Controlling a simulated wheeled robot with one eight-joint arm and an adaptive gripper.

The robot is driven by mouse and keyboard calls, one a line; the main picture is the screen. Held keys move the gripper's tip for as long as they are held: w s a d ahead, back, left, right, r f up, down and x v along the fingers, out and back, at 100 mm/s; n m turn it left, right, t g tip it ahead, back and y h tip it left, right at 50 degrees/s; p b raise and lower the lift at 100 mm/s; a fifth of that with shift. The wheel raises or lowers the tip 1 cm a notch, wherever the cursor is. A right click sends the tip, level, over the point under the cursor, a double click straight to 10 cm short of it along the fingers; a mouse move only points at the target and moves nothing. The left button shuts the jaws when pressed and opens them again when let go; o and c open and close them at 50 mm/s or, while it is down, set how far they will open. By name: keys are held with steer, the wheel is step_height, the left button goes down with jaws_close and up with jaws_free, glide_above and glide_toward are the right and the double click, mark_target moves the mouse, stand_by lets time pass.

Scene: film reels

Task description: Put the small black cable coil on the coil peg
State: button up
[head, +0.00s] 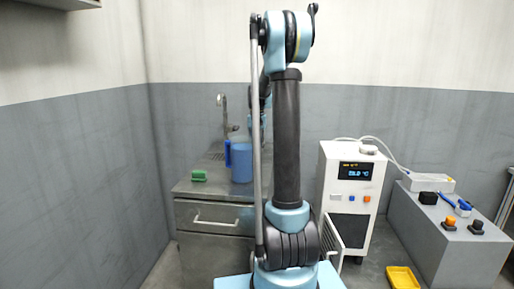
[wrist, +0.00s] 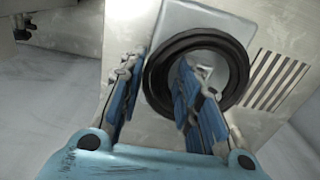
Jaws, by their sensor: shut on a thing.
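The black cable coil (wrist: 238,70) shows in the wrist view as a thick dark ring, its open face toward the camera. My gripper (wrist: 158,68) is shut on the left side of the ring. One blue finger is outside the ring and the other passes into its hole. A small bright metal piece (wrist: 203,70) shows through the hole; I cannot tell if it is the coil peg or whether the ring is around it. In the head view my arm hides the gripper, and I see neither coil nor peg.
A grey metal plate (wrist: 180,18) and a slotted panel (wrist: 275,80) lie behind the coil. In the head view, a counter (head: 215,190) holds a blue jug (head: 241,163) and a green block (head: 199,176). A white machine (head: 340,190) and yellow tray (head: 403,278) are at right.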

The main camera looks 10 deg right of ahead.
steer(key=shift+f, duration=0.3)
steer(key=o, duration=1.2)
step_height(320, 180, up, 13)
steer(key=shift+s, duration=0.1)
